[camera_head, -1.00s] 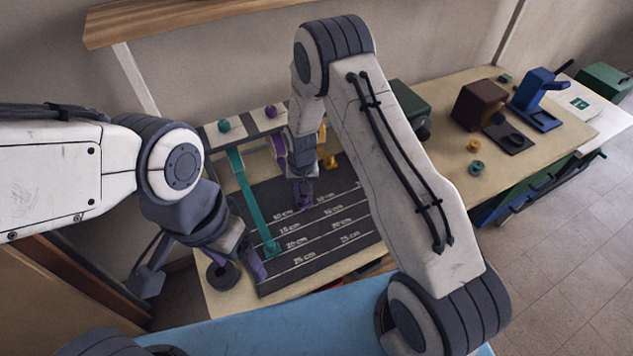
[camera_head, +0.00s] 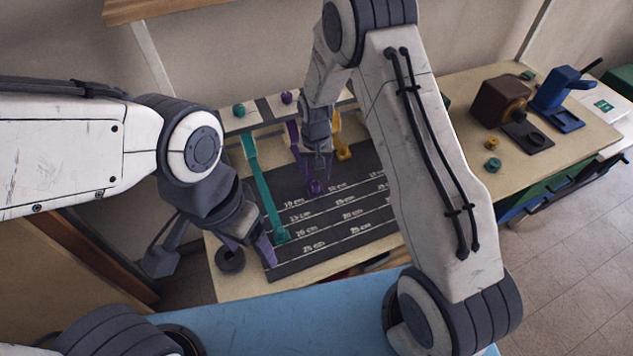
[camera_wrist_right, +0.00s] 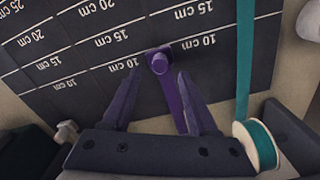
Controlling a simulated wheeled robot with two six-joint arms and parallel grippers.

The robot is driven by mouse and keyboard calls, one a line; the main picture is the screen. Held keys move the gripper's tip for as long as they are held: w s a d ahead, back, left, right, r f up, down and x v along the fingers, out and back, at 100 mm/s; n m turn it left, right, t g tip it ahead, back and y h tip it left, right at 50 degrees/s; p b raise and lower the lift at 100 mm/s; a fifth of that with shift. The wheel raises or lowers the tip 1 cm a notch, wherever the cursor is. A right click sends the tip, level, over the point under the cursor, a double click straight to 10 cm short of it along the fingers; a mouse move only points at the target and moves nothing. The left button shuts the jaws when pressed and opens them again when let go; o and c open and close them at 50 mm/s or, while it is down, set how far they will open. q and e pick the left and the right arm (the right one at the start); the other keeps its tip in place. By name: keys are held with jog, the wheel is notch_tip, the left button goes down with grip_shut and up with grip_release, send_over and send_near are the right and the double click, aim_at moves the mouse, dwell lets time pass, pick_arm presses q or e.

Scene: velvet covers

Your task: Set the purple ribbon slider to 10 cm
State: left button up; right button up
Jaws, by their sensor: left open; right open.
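The purple ribbon slider (camera_head: 314,187) is a round knob at the end of a purple ribbon on the dark measuring board (camera_head: 340,232). In the right wrist view the knob (camera_wrist_right: 159,62) stands level with the row of 10 cm labels; exact alignment with the line is hard to tell. My right gripper (camera_head: 318,160) is open. In its wrist view the fingers (camera_wrist_right: 157,88) lie either side of the ribbon, with the knob just past the tips and apart from them. My left gripper (camera_head: 263,250) is open and empty by the board's left front edge.
A teal ribbon slider (camera_head: 281,236) is pulled further forward, left of the purple one. A yellow slider (camera_head: 344,152) sits further back on the right. A dark ring (camera_head: 230,260) lies by the board. Brown (camera_head: 500,102) and blue (camera_head: 560,88) devices stand at right.

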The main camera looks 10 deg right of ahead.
aim_at(316, 183)
notch_tip(316, 183, up, 6)
jog(key=shift+f+b, duration=0.1)
jog(key=shift+b, duration=0.3)
jog(key=s+a+r+n, duration=0.4)
jog(key=s+a+r, duration=0.3)
jog(key=s+r, duration=0.45)
jog(key=s+r+n, duration=0.2)
jog(key=s, duration=0.6)
jog(key=s+r+n+y, duration=0.1)
jog(key=s+r+n, duration=0.1)
jog(key=s, duration=0.7)
jog(key=shift+s+d+n, duration=0.3)
jog(key=shift+n, duration=0.5)
